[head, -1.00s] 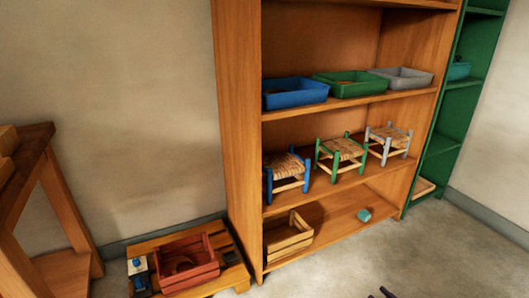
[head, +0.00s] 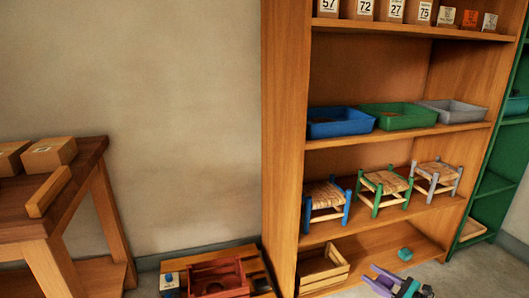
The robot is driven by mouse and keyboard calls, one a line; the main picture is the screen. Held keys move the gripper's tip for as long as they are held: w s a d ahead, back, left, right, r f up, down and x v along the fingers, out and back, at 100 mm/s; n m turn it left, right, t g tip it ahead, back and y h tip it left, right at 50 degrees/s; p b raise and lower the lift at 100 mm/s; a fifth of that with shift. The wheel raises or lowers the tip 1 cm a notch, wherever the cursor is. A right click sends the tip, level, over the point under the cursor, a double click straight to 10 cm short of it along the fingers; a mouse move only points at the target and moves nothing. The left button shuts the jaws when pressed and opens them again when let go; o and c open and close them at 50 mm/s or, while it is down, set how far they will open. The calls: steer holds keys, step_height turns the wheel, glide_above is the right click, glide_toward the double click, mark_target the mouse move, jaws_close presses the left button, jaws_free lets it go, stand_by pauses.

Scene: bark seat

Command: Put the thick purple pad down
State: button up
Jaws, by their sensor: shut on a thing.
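My gripper (head: 388,283) is at the bottom edge of the head view, right of the middle, in front of the tall wooden shelf unit. It is shut on a purple piece (head: 381,275), which I take for the thick purple pad. The piece is small in view and cut off with the gripper by the picture's edge. Where pad and jaws meet is not clear. Dark and teal parts show beside it. It is held in front of the bottom shelf, apart from it as far as I can see.
The wooden shelf unit (head: 284,150) holds labelled boxes on top, blue, green and grey trays, three small stools (head: 384,188), and a wooden crate (head: 322,268) with a teal block (head: 405,254) below. A red crate (head: 218,279) sits on a low stand. A wooden table (head: 80,190) stands left.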

steer(key=s+a+r+n+g+y, duration=0.3)
steer(key=a+r, duration=2.1)
steer(key=a, duration=0.1)
steer(key=d+f+m+t+h+p, duration=0.1)
steer(key=d+f+p, duration=0.25)
steer(key=d, duration=0.55)
steer(key=d+f+m+t+h+p, duration=0.2)
steer(key=d+p, duration=0.3)
steer(key=d, duration=0.3)
steer(key=d+f+m+t+h+p, duration=0.1)
steer(key=d+f+p, duration=0.1)
steer(key=d+p, duration=0.5)
steer(key=s+d+f+m+t+h+p, duration=0.1)
steer(key=s+d+f+m+h+p, duration=0.1)
steer(key=s+d+f+p, duration=0.3)
steer(key=s+d+f+m+t+h+p, duration=0.2)
steer(key=s+d+f+h+p, duration=0.2)
steer(key=s+d, duration=0.8)
step_height(320, 180, down, 4)
steer(key=shift+s+d+f+p, duration=0.1)
steer(key=shift+s+d+p, duration=0.05)
steer(key=shift+d+p, duration=1)
steer(key=shift+d, duration=0.1)
